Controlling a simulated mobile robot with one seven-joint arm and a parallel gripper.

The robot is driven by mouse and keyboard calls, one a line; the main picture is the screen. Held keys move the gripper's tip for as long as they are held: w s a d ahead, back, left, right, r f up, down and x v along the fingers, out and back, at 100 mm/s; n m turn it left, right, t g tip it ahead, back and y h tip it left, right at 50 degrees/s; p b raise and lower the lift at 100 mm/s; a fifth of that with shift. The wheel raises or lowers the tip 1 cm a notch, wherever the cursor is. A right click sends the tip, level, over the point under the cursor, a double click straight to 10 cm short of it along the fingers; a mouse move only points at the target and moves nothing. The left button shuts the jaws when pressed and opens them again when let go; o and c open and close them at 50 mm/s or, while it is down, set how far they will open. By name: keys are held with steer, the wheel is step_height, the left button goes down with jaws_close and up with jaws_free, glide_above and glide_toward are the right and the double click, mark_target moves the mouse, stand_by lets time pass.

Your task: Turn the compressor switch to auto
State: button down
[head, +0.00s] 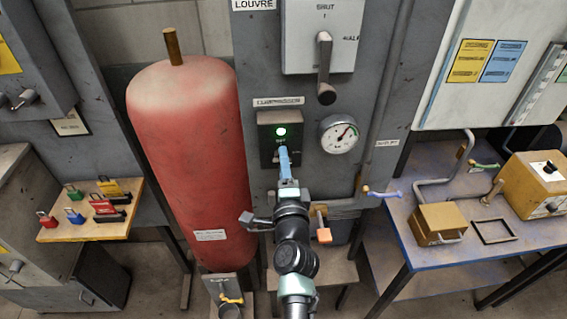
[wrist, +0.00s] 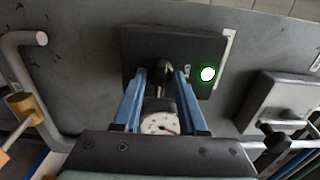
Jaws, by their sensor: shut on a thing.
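The compressor switch box (head: 266,130) is a dark box on the grey panel, under a label that seems to read "COMPRESSOR". Its round lamp (head: 281,132) glows green; the lamp also shows in the wrist view (wrist: 208,73). My gripper (head: 284,152) reaches up to the lower part of the box. In the wrist view its two blue fingers are at either side of the dark switch knob (wrist: 161,72), shut on it. In the head view the fingers hide the knob. I cannot tell which position the knob points to.
A pressure gauge (head: 339,134) sits right of the box, and a louvre lever (head: 325,68) hangs above. A red tank (head: 190,150) stands left. Pipes run down the panel's right side. A tray with padlocks (head: 92,226) is at far left; a blue table (head: 423,275) is at right.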

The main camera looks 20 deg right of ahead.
steer(key=shift+c, duration=2.4)
jaws_free()
steer(key=p+v, duration=0.4)
steer(key=v, duration=0.9)
